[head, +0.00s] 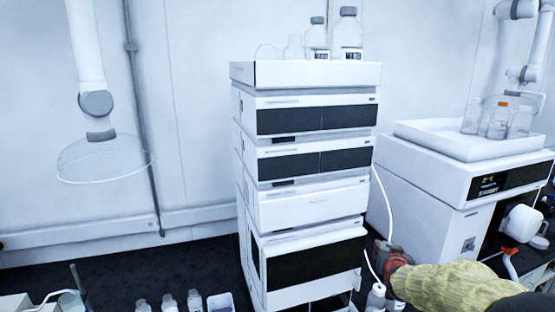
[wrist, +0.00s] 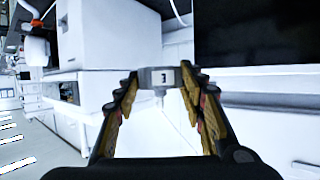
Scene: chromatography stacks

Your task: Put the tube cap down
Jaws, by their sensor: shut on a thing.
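My gripper (wrist: 162,90) is shut on the tube cap (wrist: 160,77), a short grey cap with a dark mark on its front, held between the fingertips in the wrist view. A thin pale line hangs below the cap there. In the head view my gripper (head: 388,257) is at the lower right, beside the lower right edge of the instrument stack (head: 310,208). A white tube (head: 384,195) runs from the stack down to my gripper. The cap itself cannot be made out in the head view. Small bottles (head: 376,297) stand just below my gripper, partly cut off.
A white cabinet instrument (head: 425,180) with a tray of bottles stands to the right. Bottles (head: 351,35) stand on top of the stack. More small bottles (head: 167,301) and a plastic tub (head: 220,302) are at the bottom left. Another white tube loops close to my gripper.

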